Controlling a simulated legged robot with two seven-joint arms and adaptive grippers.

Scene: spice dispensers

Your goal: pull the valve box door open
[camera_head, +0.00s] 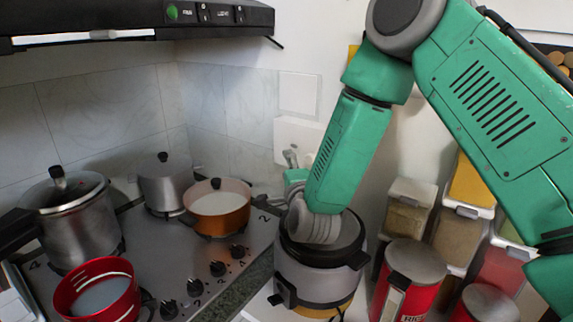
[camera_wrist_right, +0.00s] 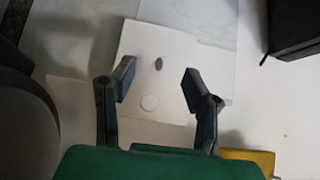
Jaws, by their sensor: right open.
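A white box (camera_head: 297,132) on the back wall, which looks like the valve box, is partly hidden behind my right arm in the head view. In the right wrist view a white panel (camera_wrist_right: 190,60) faces me, with a small dark oval knob (camera_wrist_right: 158,64) and a pale round disc (camera_wrist_right: 149,103) on it. My right gripper (camera_wrist_right: 157,82) is open and empty, its fingers on either side of the knob in the picture. I cannot tell whether it touches the panel. Its fingers (camera_head: 290,158) show small in the head view. My left gripper is not in view.
A rice cooker (camera_head: 317,278) stands below my right arm. The stove (camera_head: 215,255) at left carries a steel pot (camera_head: 80,228), a smaller pot (camera_head: 165,184), an orange pan (camera_head: 220,212) and a red pot (camera_head: 97,295). Spice dispensers (camera_head: 405,215) stand at right; the hood (camera_head: 130,20) hangs above.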

